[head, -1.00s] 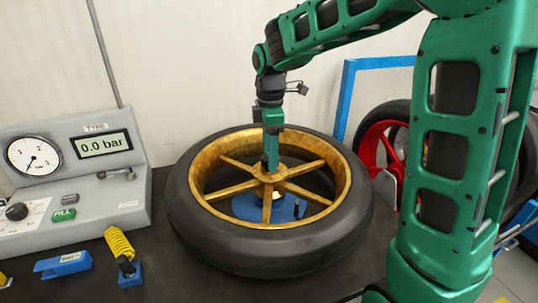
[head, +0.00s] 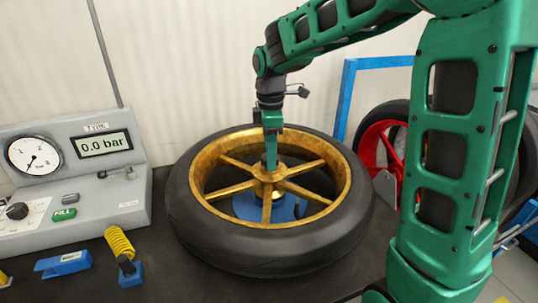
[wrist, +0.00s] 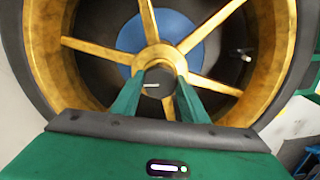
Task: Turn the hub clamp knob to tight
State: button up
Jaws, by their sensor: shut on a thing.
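The wheel, a black tyre (head: 330,236) on a gold spoked rim (head: 232,188), lies flat on the bench over a blue base (head: 248,207). The hub clamp knob is a dark round knob with a white mark; it shows at the hub in the wrist view (wrist: 152,80). My gripper (head: 270,166) points down at the hub. In the wrist view my gripper (wrist: 156,82) has its green fingers on both sides of the knob, shut on it. In the head view my fingers hide the knob. The white mark lies roughly level in the wrist view.
A grey inflator console (head: 130,190) with a gauge and a 0.0 bar display stands at left. A yellow coiled hose (head: 119,243) and a blue tool (head: 63,264) lie before it. A red-rimmed wheel (head: 375,150) stands behind at right, near a blue frame (head: 347,85).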

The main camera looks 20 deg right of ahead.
jog(key=m, duration=0.6)
jog(key=shift+w+r+m, duration=0.1)
jog(key=shift+m, duration=0.3)
jog(key=m, duration=0.3)
jog(key=shift+m, duration=0.3)
jog(key=m, duration=0.3)
jog(key=shift+m, duration=0.3)
jog(key=m, duration=0.4)
jog(key=shift+m, duration=0.3)
jog(key=shift+w+m, duration=0.1)
jog(key=shift+m, duration=2.1)
jog(key=shift+r, duration=0.1)
jog(key=o, duration=1.1)
